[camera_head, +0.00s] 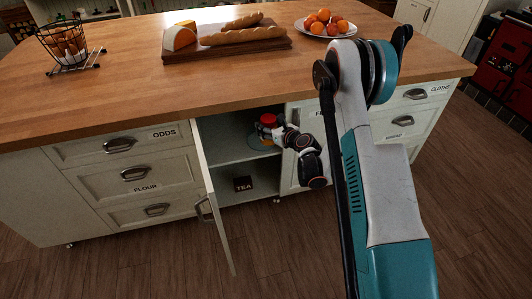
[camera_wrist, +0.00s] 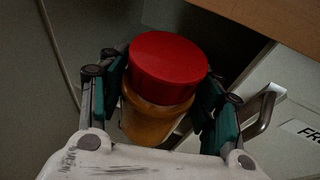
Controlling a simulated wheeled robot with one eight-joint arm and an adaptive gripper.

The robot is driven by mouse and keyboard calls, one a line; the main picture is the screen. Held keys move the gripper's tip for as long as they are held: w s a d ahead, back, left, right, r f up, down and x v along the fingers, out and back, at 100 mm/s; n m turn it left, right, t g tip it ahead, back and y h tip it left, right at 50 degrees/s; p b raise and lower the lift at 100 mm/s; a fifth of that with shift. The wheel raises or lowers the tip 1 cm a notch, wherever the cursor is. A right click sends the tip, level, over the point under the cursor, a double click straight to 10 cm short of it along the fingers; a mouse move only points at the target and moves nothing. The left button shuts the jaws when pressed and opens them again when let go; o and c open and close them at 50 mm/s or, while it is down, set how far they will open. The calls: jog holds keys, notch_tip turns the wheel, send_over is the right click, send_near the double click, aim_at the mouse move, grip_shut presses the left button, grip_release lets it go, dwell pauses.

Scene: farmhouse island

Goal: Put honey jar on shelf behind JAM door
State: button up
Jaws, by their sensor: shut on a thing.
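The honey jar, amber with a red lid (camera_head: 268,119), is in the open cupboard of the island, near the right side of the opening. In the wrist view the jar (camera_wrist: 160,75) stands between the two fingers of my gripper (camera_wrist: 163,108), which is shut on its body. The inner shelf (camera_head: 228,152) lies below the jar; I cannot tell whether the jar touches it. The cupboard door (camera_head: 212,205) stands open, swung out to the left and seen nearly edge-on. Its label is hidden, so I cannot read JAM on it.
A dark TEA box (camera_head: 243,184) sits low in the cupboard. Drawers marked ODDS and FLOUR (camera_head: 135,174) are left of it. The worktop (camera_head: 130,92) overhangs the opening and carries a wire basket (camera_head: 66,48), a bread board (camera_head: 225,48) and a plate of oranges (camera_head: 326,27).

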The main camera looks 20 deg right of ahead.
jog(key=w+f+b, duration=0.1)
jog(key=w+f, duration=0.1)
jog(key=f, duration=0.7)
jog(key=w+f+b, duration=0.2)
jog(key=w+f, duration=0.1)
jog(key=f, duration=0.6)
jog(key=shift+w+d+f, duration=0.2)
jog(key=shift+w+d, duration=0.05)
jog(key=shift+w, duration=0.1)
jog(key=shift+a, duration=0.1)
